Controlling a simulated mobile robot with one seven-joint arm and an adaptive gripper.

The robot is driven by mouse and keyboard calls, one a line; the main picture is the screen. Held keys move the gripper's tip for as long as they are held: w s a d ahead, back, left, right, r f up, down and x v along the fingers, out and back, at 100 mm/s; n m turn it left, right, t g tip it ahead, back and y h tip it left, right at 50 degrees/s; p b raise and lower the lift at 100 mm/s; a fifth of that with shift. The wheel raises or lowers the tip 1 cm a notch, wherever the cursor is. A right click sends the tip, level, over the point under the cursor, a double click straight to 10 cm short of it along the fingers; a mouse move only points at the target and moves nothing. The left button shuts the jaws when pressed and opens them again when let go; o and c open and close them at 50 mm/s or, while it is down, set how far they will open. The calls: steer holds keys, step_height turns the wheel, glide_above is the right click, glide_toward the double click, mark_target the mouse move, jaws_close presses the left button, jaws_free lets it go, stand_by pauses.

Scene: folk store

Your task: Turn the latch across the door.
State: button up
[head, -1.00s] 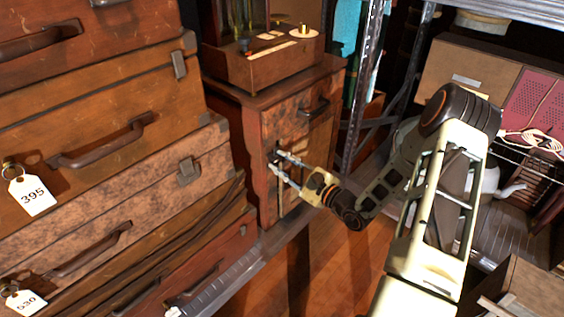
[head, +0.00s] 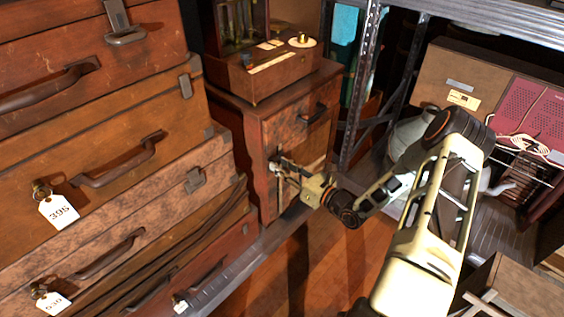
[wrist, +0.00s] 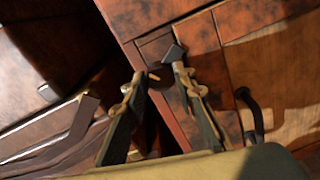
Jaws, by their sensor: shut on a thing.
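The wooden cabinet (head: 290,125) stands right of the suitcases, its door (head: 310,155) below a drawer. My gripper (head: 277,166) is at the left edge of the door front, shut on the latch. In the wrist view my two fingers (wrist: 158,78) reach the cabinet front, one on each side of the latch (wrist: 153,76), of which only a small brownish end shows. The rest of the latch is hidden by the fingers, and its angle is hard to tell. A dark curved handle (wrist: 250,110) shows to the right of the fingers.
Stacked suitcases (head: 120,160) with tags stand close at left. A wooden instrument (head: 265,65) sits on the cabinet. A metal rack post (head: 360,85) rises just right of the cabinet, and a low metal rail (head: 255,250) runs in front. Bare floor (head: 315,255) shows below my arm.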

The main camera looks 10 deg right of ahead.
steer(key=m+p, duration=0.1)
steer(key=m, duration=0.2)
steer(key=shift+d+r+m+p, duration=0.1)
steer(key=shift+m+p, duration=0.2)
steer(key=shift+p, duration=0.05)
steer(key=shift+m+p, duration=0.6)
steer(key=shift+m, duration=1)
steer(key=o, duration=1.2)
steer(key=shift+c, duration=0.2)
steer(key=v, duration=1.2)
